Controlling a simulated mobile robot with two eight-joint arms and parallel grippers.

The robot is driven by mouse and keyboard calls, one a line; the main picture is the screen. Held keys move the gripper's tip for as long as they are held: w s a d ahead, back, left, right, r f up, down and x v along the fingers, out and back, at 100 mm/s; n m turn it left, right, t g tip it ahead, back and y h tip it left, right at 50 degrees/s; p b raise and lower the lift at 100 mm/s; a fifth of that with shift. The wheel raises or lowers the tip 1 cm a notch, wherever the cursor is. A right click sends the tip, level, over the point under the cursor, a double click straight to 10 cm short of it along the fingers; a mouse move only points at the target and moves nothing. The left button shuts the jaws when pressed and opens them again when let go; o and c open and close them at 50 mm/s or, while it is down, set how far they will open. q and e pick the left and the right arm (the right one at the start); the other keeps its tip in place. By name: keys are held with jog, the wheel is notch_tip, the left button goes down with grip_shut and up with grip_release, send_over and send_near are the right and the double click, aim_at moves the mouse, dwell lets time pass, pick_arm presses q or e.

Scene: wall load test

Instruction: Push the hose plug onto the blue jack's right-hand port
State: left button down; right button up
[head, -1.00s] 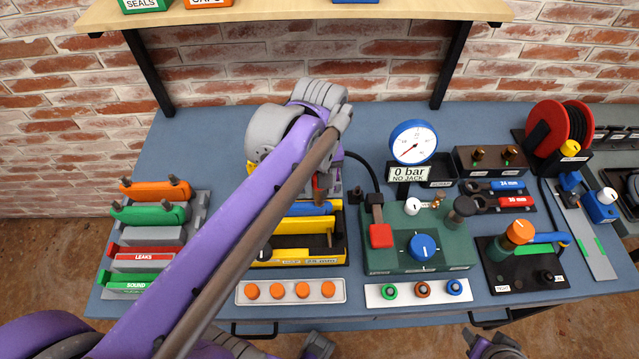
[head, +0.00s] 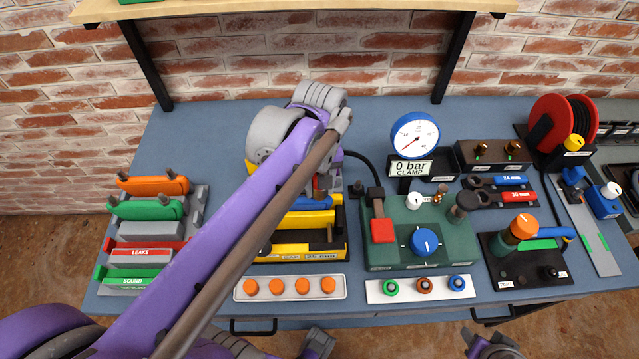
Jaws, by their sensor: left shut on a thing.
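The blue jack (head: 312,203) lies in the yellow frame (head: 300,250) at the middle of the bench, partly covered by my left arm. My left gripper (head: 322,187) is at the jack's far right end, mostly behind my own wrist, and is shut on the hose plug. The black hose (head: 372,168) curves from the green pump (head: 440,235) to behind that wrist. The plug and the right-hand port are hidden, so I cannot tell whether they touch. Grey parts of my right gripper (head: 490,344) show at the bottom edge; its jaws are unclear.
The gauge (head: 414,135) stands behind the pump, its display reading "0 bar CLAMP". A black post (head: 357,189) stands right of the frame.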

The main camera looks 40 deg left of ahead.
pick_arm(q)
jog(key=shift+c, duration=0.2)
grip_release()
dwell(0.6)
jog(key=shift+r+p, duration=2.75)
jog(key=shift+r, duration=1.3)
pick_arm(e)
notch_tip(320, 180, up, 7)
jog(key=w, duration=0.2)
pick_arm(q)
jog(key=shift+f, duration=0.1)
pick_arm(e)
jog(key=shift+s+f, duration=0.1)
jog(key=shift+f, duration=0.05)
